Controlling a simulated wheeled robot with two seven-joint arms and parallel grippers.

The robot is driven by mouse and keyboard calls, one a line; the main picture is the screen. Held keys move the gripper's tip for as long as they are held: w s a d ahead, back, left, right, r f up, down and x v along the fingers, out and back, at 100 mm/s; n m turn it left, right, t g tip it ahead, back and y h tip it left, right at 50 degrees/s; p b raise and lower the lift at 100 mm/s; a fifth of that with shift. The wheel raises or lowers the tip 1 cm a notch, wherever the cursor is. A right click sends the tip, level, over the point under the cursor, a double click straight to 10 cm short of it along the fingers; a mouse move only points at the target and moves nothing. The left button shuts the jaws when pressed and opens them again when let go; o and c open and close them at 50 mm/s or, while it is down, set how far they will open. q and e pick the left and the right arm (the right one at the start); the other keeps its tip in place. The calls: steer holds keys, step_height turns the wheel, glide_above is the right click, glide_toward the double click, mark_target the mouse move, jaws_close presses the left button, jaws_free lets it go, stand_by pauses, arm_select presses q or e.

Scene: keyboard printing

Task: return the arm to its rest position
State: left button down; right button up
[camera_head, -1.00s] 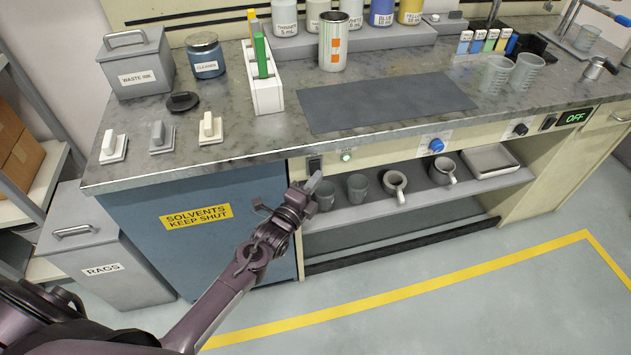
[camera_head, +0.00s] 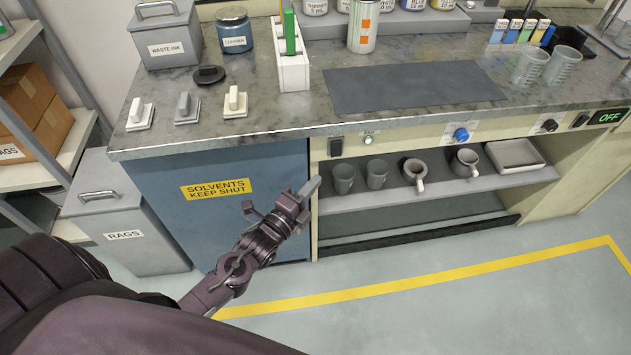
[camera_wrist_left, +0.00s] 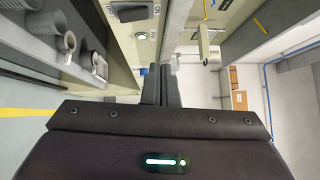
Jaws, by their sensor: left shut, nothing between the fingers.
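My left gripper (camera_head: 309,188) is in front of the workbench, below the counter edge, near the right side of the blue solvents cabinet (camera_head: 230,222). Its fingers are together with nothing between them. They also show closed in the left wrist view (camera_wrist_left: 162,84). My left arm comes in from the lower left, over the floor. My right gripper does not show.
The counter edge (camera_head: 235,142) runs above my left gripper. A shelf (camera_head: 440,190) with several mugs and a tray (camera_head: 514,158) is to its right. A rags bin (camera_head: 125,225) stands at left. The floor (camera_head: 430,310) in front is clear.

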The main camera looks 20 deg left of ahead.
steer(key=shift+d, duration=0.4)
